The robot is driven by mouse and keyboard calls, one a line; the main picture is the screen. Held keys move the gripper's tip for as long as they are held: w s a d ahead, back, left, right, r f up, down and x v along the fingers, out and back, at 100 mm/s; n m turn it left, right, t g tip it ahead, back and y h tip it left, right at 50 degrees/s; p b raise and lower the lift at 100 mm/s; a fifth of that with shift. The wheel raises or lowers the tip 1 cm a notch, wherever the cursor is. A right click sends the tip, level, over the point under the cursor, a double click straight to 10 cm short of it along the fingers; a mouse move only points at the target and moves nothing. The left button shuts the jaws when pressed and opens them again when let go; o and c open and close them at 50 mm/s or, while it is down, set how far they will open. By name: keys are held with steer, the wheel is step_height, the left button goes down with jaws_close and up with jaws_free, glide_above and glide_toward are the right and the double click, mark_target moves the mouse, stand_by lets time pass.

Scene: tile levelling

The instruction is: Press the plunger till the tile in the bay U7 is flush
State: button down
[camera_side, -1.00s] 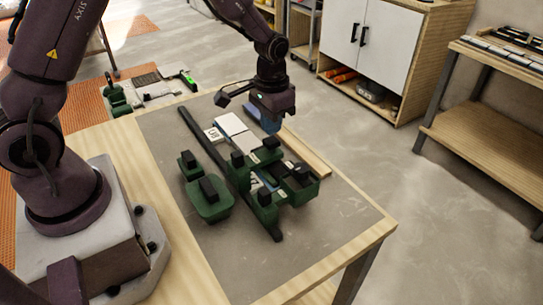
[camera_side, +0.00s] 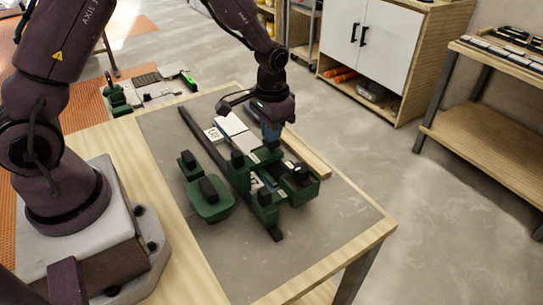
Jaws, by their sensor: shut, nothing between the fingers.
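A green fixture (camera_side: 287,192) with black-topped parts stands on the grey mat. A small white label that seems to read U7 (camera_side: 254,181) sits in its middle, beside a bluish tile edge that is mostly hidden. I cannot tell from here whether that tile is flush. Pale tiles (camera_side: 235,130) lie in a row at the fixture's far end. My gripper (camera_side: 271,138) is shut and empty, pointing down over the fixture's far end, just right of the pale tiles. I cannot tell whether its tip touches anything. Which black-topped part is the plunger is unclear.
A dark rail (camera_side: 205,146) runs along the fixture's left side. Two separate green blocks with black tops (camera_side: 208,197) (camera_side: 187,163) stand left of it. A wooden strip (camera_side: 308,157) lies to the right. The mat's near part (camera_side: 325,235) is clear.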

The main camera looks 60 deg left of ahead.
steer(key=shift+f, duration=0.7)
stand_by(2.0)
stand_by(0.7)
steer(key=shift+r, duration=3.55)
steer(key=shift+s+f, duration=0.1)
steer(key=shift+s, duration=0.1)
steer(key=s+d+r+t, duration=0.2)
steer(key=s+r+t, duration=0.3)
steer(key=s+r, duration=1.3)
steer(key=shift+s+d+t, duration=0.2)
steer(key=shift+s+t, duration=0.1)
steer(key=shift+s, duration=0.45)
